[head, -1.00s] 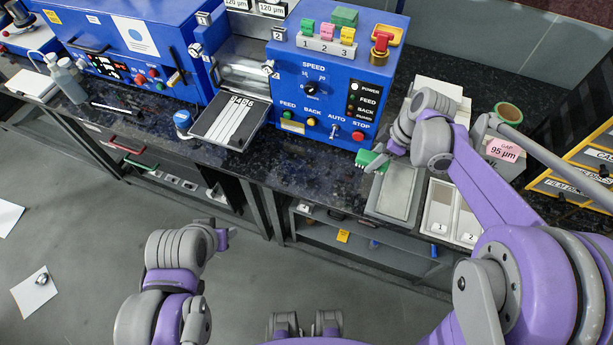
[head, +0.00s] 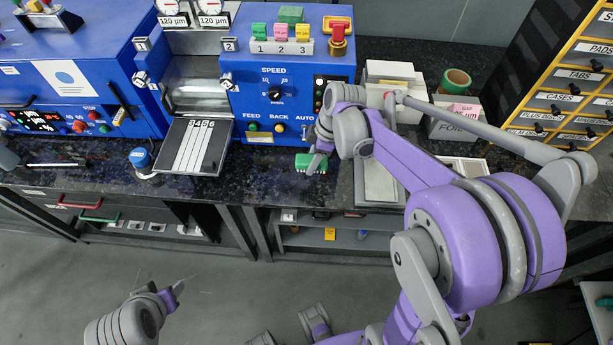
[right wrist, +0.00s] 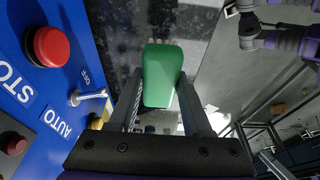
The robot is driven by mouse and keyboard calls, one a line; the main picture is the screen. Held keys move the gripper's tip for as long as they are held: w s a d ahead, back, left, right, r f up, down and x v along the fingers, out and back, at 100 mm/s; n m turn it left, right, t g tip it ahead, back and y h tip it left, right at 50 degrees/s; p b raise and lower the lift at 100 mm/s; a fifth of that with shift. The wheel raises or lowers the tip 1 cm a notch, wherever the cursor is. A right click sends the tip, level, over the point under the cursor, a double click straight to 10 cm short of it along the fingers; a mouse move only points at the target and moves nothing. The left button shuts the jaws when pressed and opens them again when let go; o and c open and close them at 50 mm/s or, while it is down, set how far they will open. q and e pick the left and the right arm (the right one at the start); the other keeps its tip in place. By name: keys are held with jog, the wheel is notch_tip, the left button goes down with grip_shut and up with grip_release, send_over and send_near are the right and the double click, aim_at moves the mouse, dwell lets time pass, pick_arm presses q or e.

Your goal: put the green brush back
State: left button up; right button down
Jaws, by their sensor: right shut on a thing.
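The green brush (head: 311,163) is in my right gripper (head: 318,153), over the dark counter just in front of the blue machine's control panel. In the right wrist view the green brush (right wrist: 162,75) sits between the two fingers of my right gripper (right wrist: 160,100), which are shut on it. The wrist partly hides the panel's right side in the head view. My left gripper (head: 174,290) is low at the front, over the floor and away from the counter. Its fingers are too small to judge.
The blue machine (head: 290,85) carries small coloured blocks numbered 1, 2 and 3, with a larger green block (head: 290,14) behind. A grey tray (head: 380,185) lies right of the brush. A red button (right wrist: 51,46) and a toggle switch (right wrist: 88,96) are close to my right gripper.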

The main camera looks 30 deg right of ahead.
aim_at(308, 181)
notch_tip(308, 181, down, 7)
jog(key=shift+r+b, duration=0.1)
jog(key=shift+b, duration=0.2)
jog(key=shift+f, duration=0.25)
jog(key=shift+c, duration=1.7)
grip_release()
jog(key=shift+r, duration=0.15)
